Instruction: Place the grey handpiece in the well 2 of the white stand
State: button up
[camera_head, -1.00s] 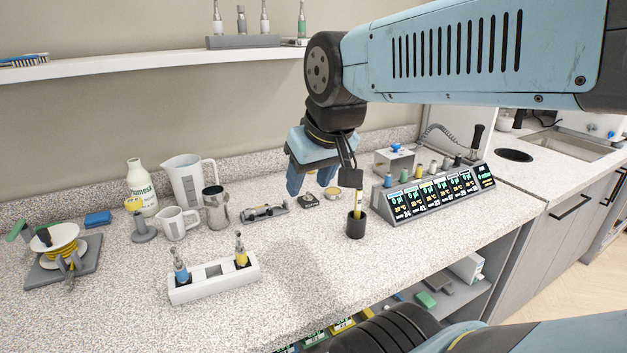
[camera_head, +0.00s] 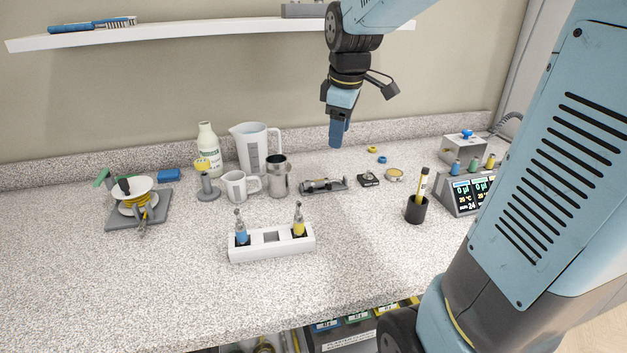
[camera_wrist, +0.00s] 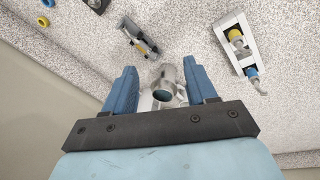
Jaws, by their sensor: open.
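The white stand (camera_head: 272,252) is on the counter with a blue-marked handpiece (camera_head: 241,232) in its left well and a yellow-marked one (camera_head: 299,225) in its right well. The middle well (camera_head: 271,237) looks empty. The stand also shows at the upper right of the wrist view (camera_wrist: 228,27). I cannot make out a grey handpiece now; the grey rack (camera_head: 303,10) on the shelf is cut off at the top edge. My gripper (camera_head: 337,143) is raised above the back of the counter, fingers downward. In the wrist view (camera_wrist: 160,66) its fingers are apart and empty.
A metal pitcher (camera_head: 279,178), white mug (camera_head: 236,187), measuring jug (camera_head: 252,150) and bottle (camera_head: 208,150) stand behind the stand. The front counter is clear.

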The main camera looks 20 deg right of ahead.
jog(key=w+f+n+g, duration=0.2)
jog(key=w+f+n, duration=0.5)
jog(key=w, duration=0.4)
send_over(317, 181)
jog(key=s+d, duration=0.1)
notch_tip(317, 181, down, 8)
jog(key=shift+f, duration=0.2)
jog(key=shift+w+a+f, duration=0.15)
jog(key=shift+w+f, duration=0.05)
jog(key=shift+f, duration=0.65)
jog(key=shift+w+a+f, duration=0.15)
jog(key=shift+a+f, duration=0.05)
jog(key=shift+f, duration=0.65)
jog(key=shift+w+a+f, duration=0.15)
jog(key=shift+w+f, duration=0.05)
jog(key=shift+f, duration=0.65)
grip_shut()
